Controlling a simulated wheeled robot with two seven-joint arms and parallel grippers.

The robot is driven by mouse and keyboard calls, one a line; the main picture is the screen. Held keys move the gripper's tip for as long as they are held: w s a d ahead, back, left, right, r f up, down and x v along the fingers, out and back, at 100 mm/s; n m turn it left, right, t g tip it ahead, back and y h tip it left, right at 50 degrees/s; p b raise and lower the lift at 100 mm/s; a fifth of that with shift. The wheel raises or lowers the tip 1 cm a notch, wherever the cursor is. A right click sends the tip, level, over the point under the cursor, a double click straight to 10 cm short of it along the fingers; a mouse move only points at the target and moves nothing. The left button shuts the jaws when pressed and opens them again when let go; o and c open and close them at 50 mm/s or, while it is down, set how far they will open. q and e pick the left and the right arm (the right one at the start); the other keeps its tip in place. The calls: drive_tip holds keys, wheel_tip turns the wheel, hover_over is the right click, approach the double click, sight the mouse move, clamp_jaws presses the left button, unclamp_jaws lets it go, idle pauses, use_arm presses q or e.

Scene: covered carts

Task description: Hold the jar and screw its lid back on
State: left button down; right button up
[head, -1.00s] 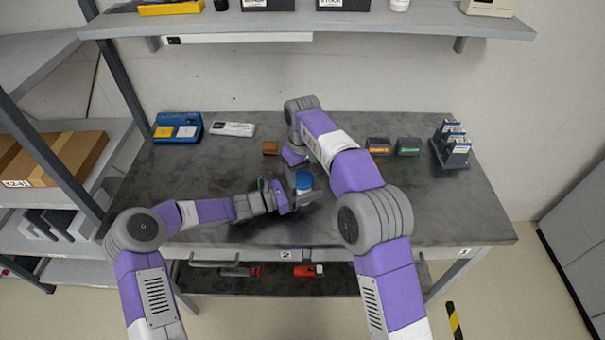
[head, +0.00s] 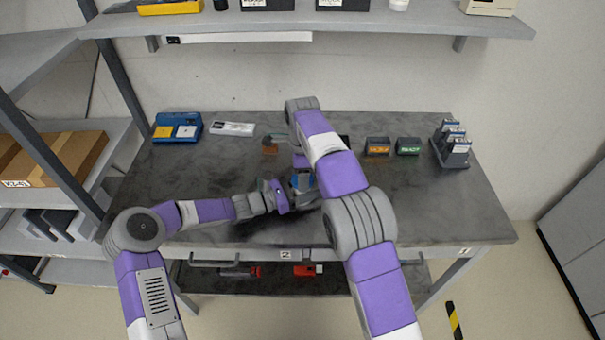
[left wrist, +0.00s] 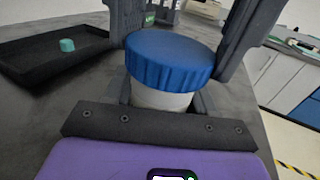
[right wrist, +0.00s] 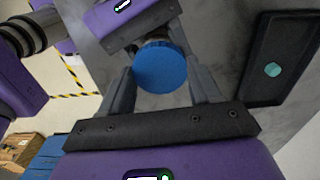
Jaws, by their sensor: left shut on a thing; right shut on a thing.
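The jar, with a whitish body (left wrist: 160,98), stands upright in my left gripper (left wrist: 162,98), whose fingers are shut on it below the lid. The blue ribbed lid (left wrist: 170,62) sits on top of the jar; I cannot tell how tightly. My right gripper (right wrist: 162,88) is shut on the lid, with a finger on either side of it. The lid also shows in the right wrist view (right wrist: 160,68) and, partly hidden, in the head view (head: 303,182). Both grippers meet near the table's front middle.
A black tray (left wrist: 25,68) with a small teal piece (left wrist: 67,45) lies beyond the jar, mostly hidden by my right arm in the head view. A brown block (head: 269,149), a blue case (head: 178,127), labelled bins (head: 408,147) and a rack (head: 452,150) line the table's back.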

drive_tip(key=m, duration=1)
drive_tip(key=o, duration=1)
drive_tip(key=shift+r, duration=2.25)
drive_tip(key=shift+c, duration=0.4)
